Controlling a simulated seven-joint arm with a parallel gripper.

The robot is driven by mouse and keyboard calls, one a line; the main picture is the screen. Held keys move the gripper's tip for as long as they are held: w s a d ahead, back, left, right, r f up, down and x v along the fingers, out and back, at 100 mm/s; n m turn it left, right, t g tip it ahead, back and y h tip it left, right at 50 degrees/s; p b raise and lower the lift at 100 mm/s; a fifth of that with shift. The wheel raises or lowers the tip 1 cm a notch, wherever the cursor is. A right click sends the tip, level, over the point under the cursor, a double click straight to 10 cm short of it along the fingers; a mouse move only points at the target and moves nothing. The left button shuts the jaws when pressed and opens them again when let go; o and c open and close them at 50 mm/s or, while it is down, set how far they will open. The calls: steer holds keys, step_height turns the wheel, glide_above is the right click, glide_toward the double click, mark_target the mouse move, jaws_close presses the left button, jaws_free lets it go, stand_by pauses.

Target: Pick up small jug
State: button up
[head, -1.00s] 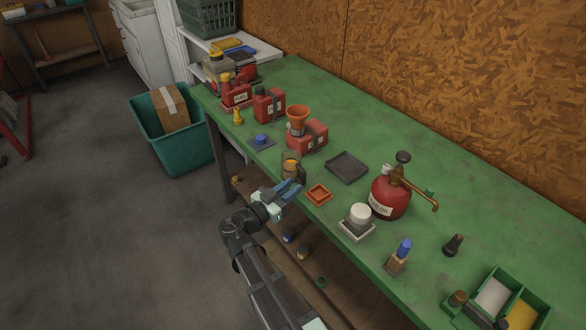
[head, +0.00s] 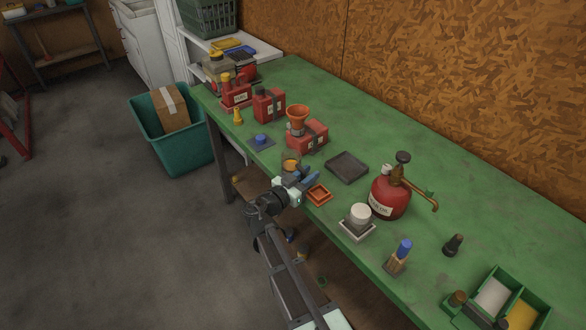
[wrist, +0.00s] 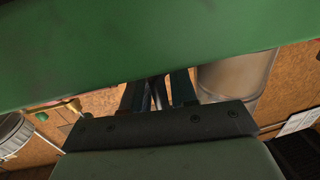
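The small jug (head: 290,165), a grey vessel with an orange top, stands at the front edge of the green workbench, partly hidden behind my gripper. My gripper (head: 312,176) is just right of it, low at the bench edge, with its blue fingers apart. In the wrist view my fingers (wrist: 158,92) show a gap, with a dark narrow shape between them that I cannot make out clearly. A grey metallic cylinder (wrist: 237,75), seemingly the jug's body, is right beside the fingers. Any contact with the jug is unclear.
A small orange tray (head: 319,195) lies close right of my gripper. The red can with the orange funnel (head: 306,137) stands behind the jug, and a black tray (head: 347,167) lies to the right. A white-capped jar (head: 359,220) and red oil can (head: 391,197) stand further right.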

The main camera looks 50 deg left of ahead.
jaws_close()
steer(key=shift+r, duration=0.1)
stand_by(0.3)
step_height(320, 180, up, 10)
stand_by(0.6)
stand_by(0.4)
